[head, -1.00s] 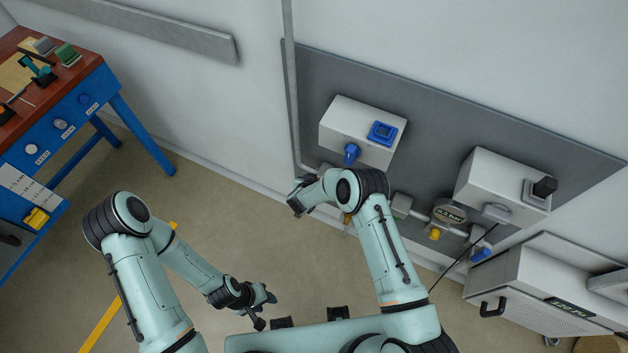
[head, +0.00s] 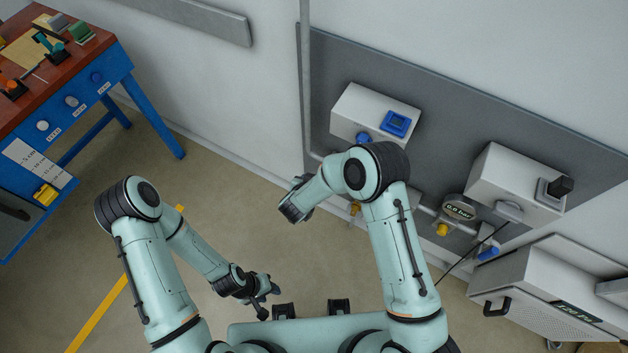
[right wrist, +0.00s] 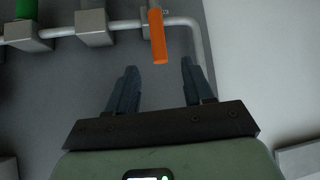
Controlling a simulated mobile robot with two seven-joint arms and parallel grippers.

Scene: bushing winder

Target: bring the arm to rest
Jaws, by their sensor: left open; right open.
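My right arm (head: 392,235) is raised and bent in front of the grey wall panel. Its gripper (head: 293,210) hangs in the air near the pipework, its fingers hard to make out in the head view. In the right wrist view the right gripper (right wrist: 158,68) is open and empty, with an orange handle (right wrist: 158,36) beyond its fingertips and apart from them. My left arm (head: 143,265) is bent low over the floor at the left. Its gripper (head: 269,300) is open and empty, touching nothing.
The grey panel (head: 450,115) carries two white boxes (head: 362,105), a gauge display (head: 459,210) reading 0.0 bar, and pipework with yellow and blue handles. A cabinet (head: 545,290) stands at lower right. A blue workbench (head: 75,115) is at upper left. Open floor (head: 240,230) lies between.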

